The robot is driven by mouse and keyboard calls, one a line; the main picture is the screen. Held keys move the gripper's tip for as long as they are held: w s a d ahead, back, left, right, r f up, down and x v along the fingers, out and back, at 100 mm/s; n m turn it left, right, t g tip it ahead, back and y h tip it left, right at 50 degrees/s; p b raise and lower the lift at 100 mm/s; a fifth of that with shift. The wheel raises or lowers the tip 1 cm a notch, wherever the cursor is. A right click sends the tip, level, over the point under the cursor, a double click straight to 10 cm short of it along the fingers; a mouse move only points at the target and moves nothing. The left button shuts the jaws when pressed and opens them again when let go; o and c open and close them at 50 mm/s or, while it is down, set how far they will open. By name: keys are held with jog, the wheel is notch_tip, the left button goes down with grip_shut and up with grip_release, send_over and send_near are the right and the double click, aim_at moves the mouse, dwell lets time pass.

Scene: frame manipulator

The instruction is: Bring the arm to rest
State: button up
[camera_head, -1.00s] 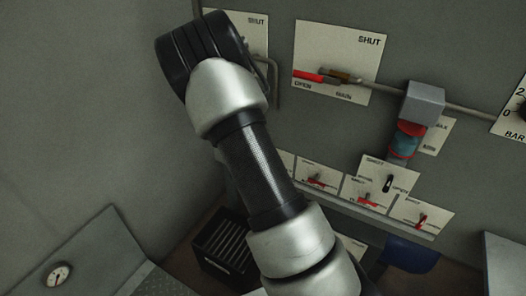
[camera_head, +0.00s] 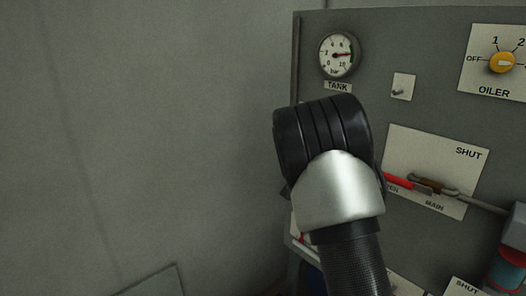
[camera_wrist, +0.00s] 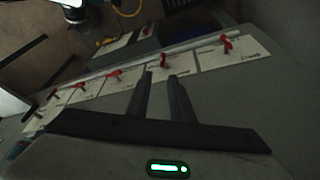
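My arm (camera_head: 340,190) rises from the bottom of the head view, in front of the grey panel's left edge. Its black joint hides part of the panel. My gripper is hidden in the head view. In the wrist view my gripper (camera_wrist: 161,75) shows two dark fingers with a gap between them and nothing held. Beyond the fingertips is a row of pale plates with red levers (camera_wrist: 163,60). I cannot tell how far the fingertips are from the plates.
The grey panel carries a tank gauge (camera_head: 337,54), a yellow oiler knob (camera_head: 502,62) and a red-handled main lever (camera_head: 398,181) close right of my arm. A blue and red part (camera_head: 508,270) is at the lower right. A bare grey wall (camera_head: 130,130) fills the left.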

jog(key=s+a+r+n+t+y, duration=0.1)
jog(key=s+a+r+n+y, duration=0.2)
jog(key=s+r, duration=0.4)
jog(key=s+a+r+n+t, duration=0.2)
jog(key=s+a+r+n, duration=0.15)
jog(key=s+r, duration=0.45)
jog(key=s+a+r+n+t+y+p, duration=0.1)
jog(key=s+a+r+n+t, duration=0.15)
jog(key=s+n, duration=1.05)
notch_tip(320, 180, up, 14)
jog(key=s+m+p, duration=0.3)
jog(key=p, duration=1)
jog(key=shift+a+f, duration=0.15)
jog(key=shift+a, duration=0.3)
